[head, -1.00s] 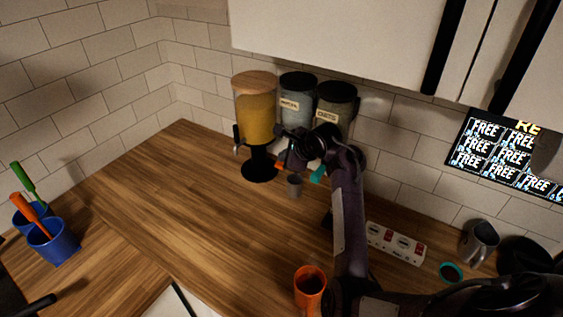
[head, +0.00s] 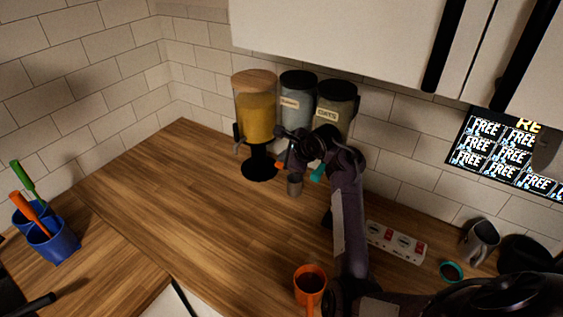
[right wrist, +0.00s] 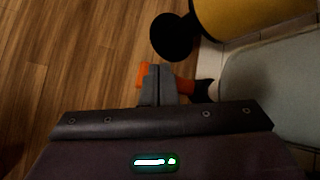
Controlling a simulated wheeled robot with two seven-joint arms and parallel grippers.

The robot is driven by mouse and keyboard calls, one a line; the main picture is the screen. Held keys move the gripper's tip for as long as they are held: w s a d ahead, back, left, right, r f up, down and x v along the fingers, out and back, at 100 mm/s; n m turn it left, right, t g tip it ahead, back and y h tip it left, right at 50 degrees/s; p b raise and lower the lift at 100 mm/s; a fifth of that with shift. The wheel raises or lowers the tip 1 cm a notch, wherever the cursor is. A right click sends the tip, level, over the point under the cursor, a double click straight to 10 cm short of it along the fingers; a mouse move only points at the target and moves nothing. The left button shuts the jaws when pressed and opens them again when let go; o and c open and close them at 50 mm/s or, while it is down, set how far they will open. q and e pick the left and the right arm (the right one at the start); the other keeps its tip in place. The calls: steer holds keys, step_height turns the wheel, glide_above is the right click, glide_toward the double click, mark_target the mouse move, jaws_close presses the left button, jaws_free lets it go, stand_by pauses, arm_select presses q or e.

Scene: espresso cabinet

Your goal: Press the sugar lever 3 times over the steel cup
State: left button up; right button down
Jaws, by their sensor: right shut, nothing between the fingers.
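A small grey steel cup (head: 295,185) stands on the counter under the dispensers in the head view. An orange lever (head: 281,165) and a teal lever (head: 318,172) show just above it, partly hidden by my right arm. Which one is the sugar lever cannot be read. My right gripper (right wrist: 158,72) is shut and empty. In the right wrist view its fingers lie across the orange lever (right wrist: 189,88); contact cannot be told. The fingertips are largely hidden in the head view, and the cup is hidden in the wrist view. My left gripper is not in view.
A yellow-filled dispenser (head: 255,112) and two dark-lidded ones (head: 297,100) (head: 336,108) stand against the tiled wall. An orange mug (head: 309,282), a power strip (head: 396,243) and a grey metal mug (head: 481,241) are right. Blue holders (head: 54,244) stand left. The middle counter is clear.

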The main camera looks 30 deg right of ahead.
steer(key=shift+f, duration=0.85)
stand_by(0.7)
steer(key=shift+r+p, duration=0.5)
steer(key=shift+r, duration=1.15)
steer(key=shift+r, duration=0.15)
steer(key=shift+r, duration=2.4)
steer(key=shift+f, duration=0.15)
